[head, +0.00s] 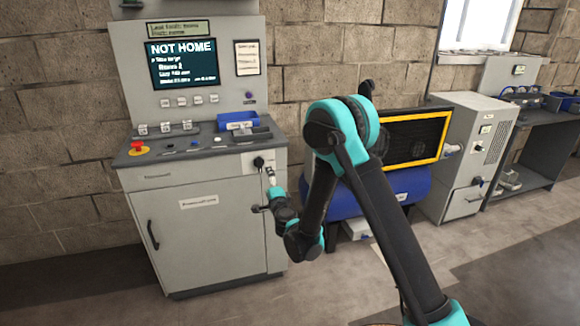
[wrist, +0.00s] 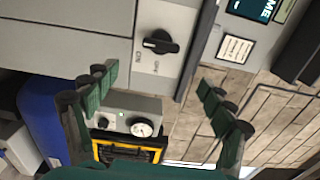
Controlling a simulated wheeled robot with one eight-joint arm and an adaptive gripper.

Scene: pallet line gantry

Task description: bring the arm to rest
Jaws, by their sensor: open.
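My arm (head: 372,205), black with teal joints, is bent in front of the control cabinet (head: 215,245). My gripper (head: 270,179) is small in the head view, close to the cabinet's right front edge, just below a black rotary switch (head: 258,162). In the wrist view my gripper (wrist: 157,88) has its green-padded fingers wide apart with nothing between them. The switch (wrist: 160,41) lies ahead of the fingers there, apart from them. Its handle lies roughly crosswise in that view.
The cabinet's screen (head: 183,63) reads "NOT HOME". A red stop button (head: 137,148) and a blue tray (head: 238,121) are on its console. A blue tank (head: 395,190) with a yellow-framed grille (head: 412,137) stands behind my arm. Open floor (head: 210,308) lies in front.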

